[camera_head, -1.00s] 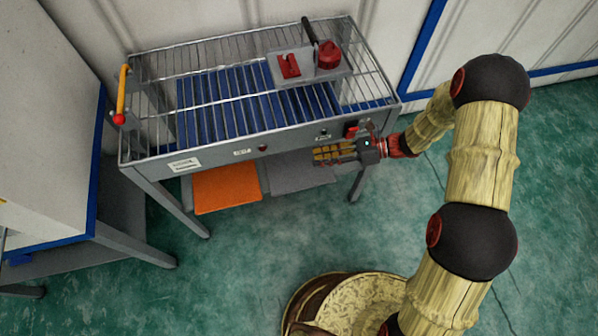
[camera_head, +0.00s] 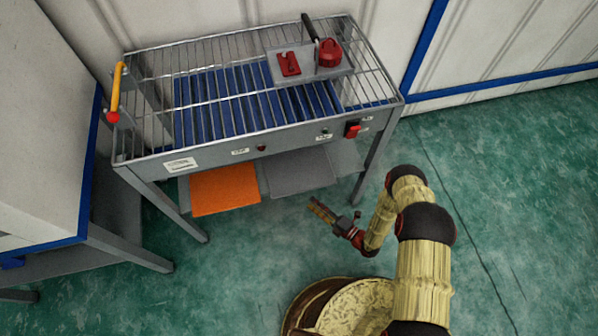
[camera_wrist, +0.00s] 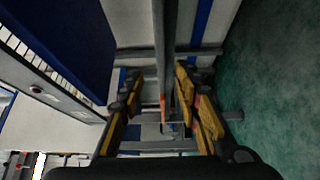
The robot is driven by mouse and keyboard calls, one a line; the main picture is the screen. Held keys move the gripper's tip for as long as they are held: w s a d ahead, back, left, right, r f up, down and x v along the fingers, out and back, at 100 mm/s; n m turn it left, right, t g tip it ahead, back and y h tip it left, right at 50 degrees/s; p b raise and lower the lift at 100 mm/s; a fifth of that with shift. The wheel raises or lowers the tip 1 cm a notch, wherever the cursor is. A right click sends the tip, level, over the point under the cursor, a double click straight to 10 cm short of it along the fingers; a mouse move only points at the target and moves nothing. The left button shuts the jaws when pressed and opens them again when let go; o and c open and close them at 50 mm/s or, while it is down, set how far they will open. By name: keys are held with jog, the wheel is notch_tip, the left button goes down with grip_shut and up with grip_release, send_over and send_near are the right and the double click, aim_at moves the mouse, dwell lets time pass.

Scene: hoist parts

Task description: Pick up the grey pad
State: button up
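The grey pad (camera_head: 302,172) lies flat on the low shelf under the wire-topped table, right of the orange pad (camera_head: 224,190). My gripper (camera_head: 316,203) is in front of the grey pad, apart from it, with its fingers pointing toward the shelf. In the wrist view my gripper (camera_wrist: 160,82) has its yellow fingers spread with a gap between them, and nothing is held. A grey edge-on strip (camera_wrist: 165,45) shows between and beyond the fingers. I cannot tell whether it is the pad or the shelf. A little orange shows beside it.
The wire-topped table (camera_head: 215,150) stands over the shelf, with its front panel above the pads. Its front legs (camera_head: 368,170) flank the shelf. A red switch (camera_head: 352,129) is on the panel. Another bench (camera_head: 120,245) stands at the left. The green floor in front is clear.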

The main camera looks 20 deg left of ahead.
aim_at(302, 192)
jog(key=b+x, duration=0.1)
jog(key=x, duration=0.4)
jog(key=b+x, duration=0.1)
jog(key=x, duration=0.1)
jog(key=shift+w+a+f+b, duration=0.1)
jog(key=shift+w+b, duration=0.25)
jog(key=c, duration=0.3)
grip_shut()
